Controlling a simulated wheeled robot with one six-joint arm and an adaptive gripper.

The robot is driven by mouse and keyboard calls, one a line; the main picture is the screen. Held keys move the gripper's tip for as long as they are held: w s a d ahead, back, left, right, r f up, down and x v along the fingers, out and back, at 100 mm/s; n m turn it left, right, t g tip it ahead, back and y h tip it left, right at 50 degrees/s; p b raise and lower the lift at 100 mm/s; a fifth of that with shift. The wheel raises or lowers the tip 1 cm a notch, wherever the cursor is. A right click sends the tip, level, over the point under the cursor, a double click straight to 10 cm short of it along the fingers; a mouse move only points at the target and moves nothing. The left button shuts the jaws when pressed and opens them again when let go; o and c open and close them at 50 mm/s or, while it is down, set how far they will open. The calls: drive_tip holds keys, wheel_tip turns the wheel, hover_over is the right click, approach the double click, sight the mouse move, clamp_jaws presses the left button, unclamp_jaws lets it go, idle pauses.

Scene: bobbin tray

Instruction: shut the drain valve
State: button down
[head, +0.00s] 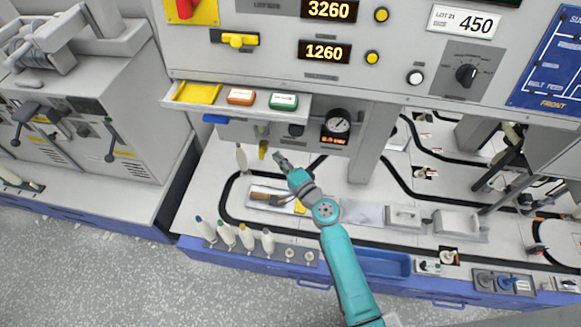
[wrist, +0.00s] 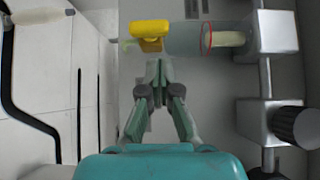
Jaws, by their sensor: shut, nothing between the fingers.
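The drain valve's yellow lever (head: 263,150) hangs straight down under the panel left of the dial gauge in the head view. In the wrist view the yellow lever (wrist: 149,29) is at the top, lying in line with a clear tube (wrist: 190,38) that has a red ring. My gripper (head: 281,158) is just right of the lever in the head view. In the wrist view the shut, empty fingertips (wrist: 157,66) point at the yellow valve, close below it. I cannot tell whether they touch it.
A black knob (wrist: 290,125) and metal fittings stand to the right in the wrist view. Several bobbins stand along the front edge.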

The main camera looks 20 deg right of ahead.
sight(261, 154)
drive_tip(key=shift+w+a, duration=0.35)
drive_tip(key=shift+a, duration=0.25)
drive_tip(key=shift+w+a, duration=0.3)
drive_tip(key=shift+a, duration=0.3)
